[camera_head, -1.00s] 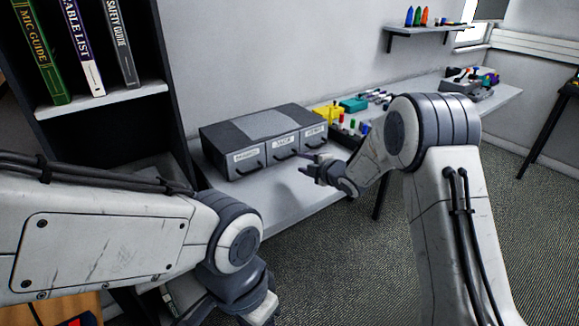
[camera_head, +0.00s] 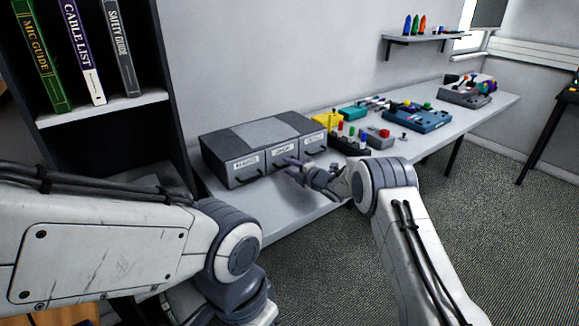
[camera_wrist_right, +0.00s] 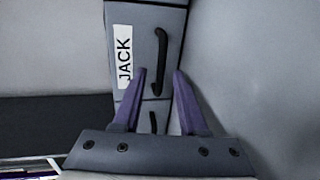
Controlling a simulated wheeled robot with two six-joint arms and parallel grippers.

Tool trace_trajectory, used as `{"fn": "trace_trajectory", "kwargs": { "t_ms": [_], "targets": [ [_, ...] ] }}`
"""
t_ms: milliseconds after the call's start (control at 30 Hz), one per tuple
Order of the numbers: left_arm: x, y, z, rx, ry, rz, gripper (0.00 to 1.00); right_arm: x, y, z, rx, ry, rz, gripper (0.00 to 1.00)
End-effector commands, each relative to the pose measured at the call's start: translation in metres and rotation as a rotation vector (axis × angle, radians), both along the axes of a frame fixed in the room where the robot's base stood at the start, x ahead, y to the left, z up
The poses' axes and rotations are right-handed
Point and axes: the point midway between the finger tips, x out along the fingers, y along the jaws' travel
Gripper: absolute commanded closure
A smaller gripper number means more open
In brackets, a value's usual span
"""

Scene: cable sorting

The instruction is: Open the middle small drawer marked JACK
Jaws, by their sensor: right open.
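The grey drawer unit (camera_head: 228,147) stands on the bench against the wall, with small drawers side by side in its front. The middle drawer (camera_head: 285,150) has a white label, which reads JACK in the right wrist view (camera_wrist_right: 123,57). It looks closed. Its black handle (camera_wrist_right: 161,60) stands beside the label. My right gripper (camera_head: 289,165) is in front of this drawer. It is open, its purple fingers to either side of the handle's lower end in the right wrist view; I cannot tell whether they touch it. My left arm shows, but its gripper is out of view.
Right of the unit, a dark rack with coloured pegs (camera_head: 350,142), a yellow item (camera_head: 326,120) and a blue box (camera_head: 417,119) stand on the bench (camera_head: 285,208). A black bookshelf (camera_head: 172,100) rises at the left. Bare bench lies in front of the drawers.

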Motion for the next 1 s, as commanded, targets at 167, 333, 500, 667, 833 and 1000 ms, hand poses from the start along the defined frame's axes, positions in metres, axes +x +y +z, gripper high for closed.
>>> {"fn": "trace_trajectory", "kwargs": {
  "t_ms": [167, 333, 500, 667, 833, 1000],
  "targets": [
    [0.0, 0.0001, 0.0007, 0.0, 0.0, 0.0, 0.5, 0.0045, 0.0032, -0.0015, 0.0, 0.001, -0.001, 0.58],
    [0.0, 0.0001, 0.0006, 0.0, 0.0, 0.0, 0.5, 0.0047, 0.0032, -0.0014, 0.0, 0.001, -0.001, 0.58],
    [0.0, 0.0001, 0.0006, 0.0, 0.0, 0.0, 0.5, 0.0046, 0.0027, -0.0014, 0.0, 0.001, -0.001, 0.96],
    [0.0, 0.0001, 0.0006, 0.0, 0.0, 0.0, 0.5, 0.0046, 0.0024, -0.0014, 0.0, 0.001, -0.002, 1.0],
    [0.0, 0.0001, 0.0006, 0.0, 0.0, 0.0, 0.5, 0.0046, 0.0021, -0.0014, 0.0, 0.001, -0.002, 1.0],
    [0.0, 0.0001, 0.0006, 0.0, 0.0, 0.0, 0.5, 0.0047, 0.0019, -0.0014, 0.0, 0.001, -0.003, 1.0]
  ]
}}
